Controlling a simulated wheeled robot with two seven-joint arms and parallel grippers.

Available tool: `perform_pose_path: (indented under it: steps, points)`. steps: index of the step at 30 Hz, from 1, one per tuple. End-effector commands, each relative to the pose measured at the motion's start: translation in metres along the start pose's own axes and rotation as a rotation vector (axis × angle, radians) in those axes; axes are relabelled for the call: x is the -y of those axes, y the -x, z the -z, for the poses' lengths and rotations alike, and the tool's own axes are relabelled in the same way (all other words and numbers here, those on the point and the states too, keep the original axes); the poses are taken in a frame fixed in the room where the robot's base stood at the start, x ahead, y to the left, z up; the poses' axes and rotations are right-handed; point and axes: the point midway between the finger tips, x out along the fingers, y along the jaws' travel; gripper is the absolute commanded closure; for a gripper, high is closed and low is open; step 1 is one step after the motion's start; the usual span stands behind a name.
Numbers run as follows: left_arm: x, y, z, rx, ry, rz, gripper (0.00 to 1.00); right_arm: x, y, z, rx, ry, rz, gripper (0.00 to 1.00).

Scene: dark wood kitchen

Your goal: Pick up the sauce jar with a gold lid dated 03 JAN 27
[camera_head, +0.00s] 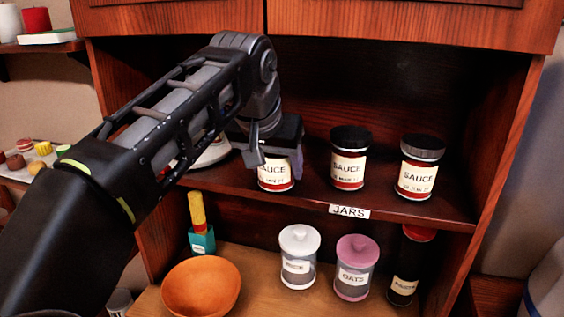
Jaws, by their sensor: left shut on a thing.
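Three sauce jars stand in a row on the upper shelf, each with a cream label reading SAUCE. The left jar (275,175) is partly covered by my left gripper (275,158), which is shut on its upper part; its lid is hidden. The middle jar (348,168) has a black lid. The right jar (417,178) has a dark grey lid. The date lines under SAUCE are too small to read surely. No gold lid shows. My right gripper is not in view.
The shelf edge carries a JARS label (349,211). A pale object (208,152) sits behind my left arm. Below are a white-lidded jar (298,262), an OATS jar (354,275), a dark red-capped bottle (407,275) and an orange bowl (201,287). The cabinet wall (505,130) bounds the right side.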

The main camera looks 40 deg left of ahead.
Motion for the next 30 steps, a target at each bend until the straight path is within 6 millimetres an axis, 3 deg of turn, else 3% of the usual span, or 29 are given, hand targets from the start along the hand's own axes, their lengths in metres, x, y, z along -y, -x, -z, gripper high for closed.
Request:
perform_pose_path:
  steps: [9, 15, 22, 30]
  points:
    - [0.000, 0.035, -0.055, -0.008, -0.001, -0.001, 1.00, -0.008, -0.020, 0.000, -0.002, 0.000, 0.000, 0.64]
    - [0.000, 0.057, -0.086, -0.006, 0.001, 0.000, 1.00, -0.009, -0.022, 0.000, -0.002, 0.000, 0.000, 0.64]
    - [0.000, 0.070, -0.105, -0.004, 0.001, 0.000, 1.00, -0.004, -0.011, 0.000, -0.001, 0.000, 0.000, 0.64]
    - [0.000, 0.070, -0.108, -0.003, 0.001, -0.001, 1.00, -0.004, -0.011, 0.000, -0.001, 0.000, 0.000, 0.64]
